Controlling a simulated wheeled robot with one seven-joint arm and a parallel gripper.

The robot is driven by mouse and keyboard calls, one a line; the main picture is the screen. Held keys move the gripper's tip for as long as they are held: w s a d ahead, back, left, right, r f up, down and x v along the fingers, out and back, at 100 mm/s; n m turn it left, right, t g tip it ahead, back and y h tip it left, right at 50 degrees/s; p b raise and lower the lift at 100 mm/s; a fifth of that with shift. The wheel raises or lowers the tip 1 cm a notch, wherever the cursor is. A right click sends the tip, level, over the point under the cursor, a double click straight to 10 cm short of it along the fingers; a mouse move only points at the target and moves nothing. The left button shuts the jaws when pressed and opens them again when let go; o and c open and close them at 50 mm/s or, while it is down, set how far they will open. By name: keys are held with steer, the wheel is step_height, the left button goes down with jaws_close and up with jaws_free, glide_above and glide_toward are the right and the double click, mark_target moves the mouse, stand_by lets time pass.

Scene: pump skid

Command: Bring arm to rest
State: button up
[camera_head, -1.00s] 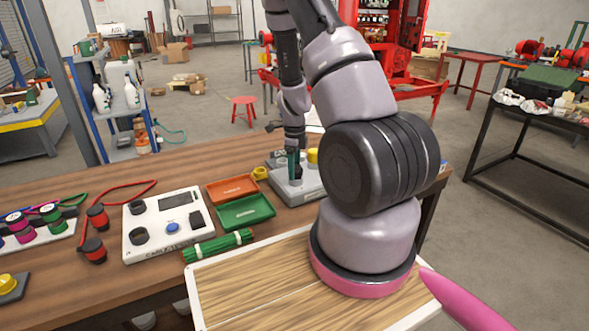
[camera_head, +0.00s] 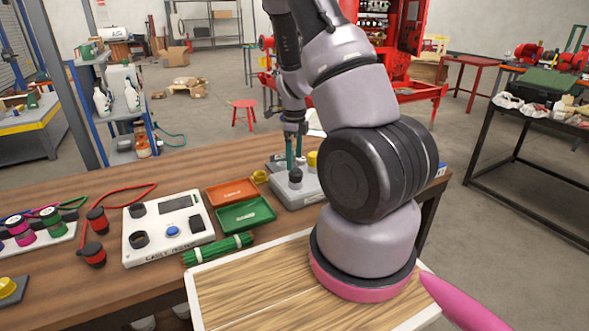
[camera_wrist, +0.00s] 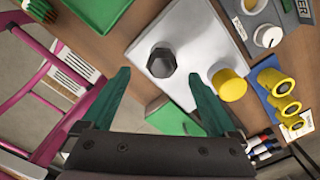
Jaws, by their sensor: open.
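My arm rises from its base on the wooden board and reaches over the bench. My gripper (camera_head: 294,160) points down above a grey block (camera_head: 302,190) with a dark knob (camera_head: 295,175) and a yellow cap (camera_head: 312,159). In the wrist view my gripper (camera_wrist: 160,85) has its two green fingers spread wide apart, with nothing between them. The dark hexagonal knob (camera_wrist: 161,61) and the yellow cap (camera_wrist: 229,84) stand on the grey plate (camera_wrist: 190,45) beyond the fingertips.
An orange tray (camera_head: 232,190) and a green tray (camera_head: 246,215) lie left of the block. A white cable tester (camera_head: 167,227) and a green bundle (camera_head: 218,249) lie nearer. Yellow rings (camera_wrist: 278,90) show beside the plate in the wrist view. A blue-framed shelf (camera_head: 110,110) stands behind the bench.

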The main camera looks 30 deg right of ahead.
step_height(320, 180, up, 5)
steer(key=shift+f, duration=0.1)
steer(key=s+a+r+n+t+y, duration=0.1)
steer(key=s+a+r+n, duration=0.2)
steer(key=r, duration=0.4)
steer(key=s+a+r+n+t+y, duration=0.1)
steer(key=a+r+n+t, duration=0.15)
steer(key=r+n, duration=0.35)
steer(key=s+a+r+n+y, duration=0.1)
steer(key=s+a+r+n, duration=0.2)
steer(key=r, duration=0.5)
steer(key=s+a+r+n+t+h, duration=0.1)
steer(key=s+a+r+n+t, duration=0.2)
steer(key=s+r+n, duration=0.6)
steer(key=s+a+n, duration=0.1)
steer(key=s+n, duration=0.1)
steer(key=s, duration=0.1)
steer(key=shift+s+a+r+t, duration=0.2)
steer(key=shift+s+r+t, duration=0.1)
steer(key=shift+t, duration=0.05)
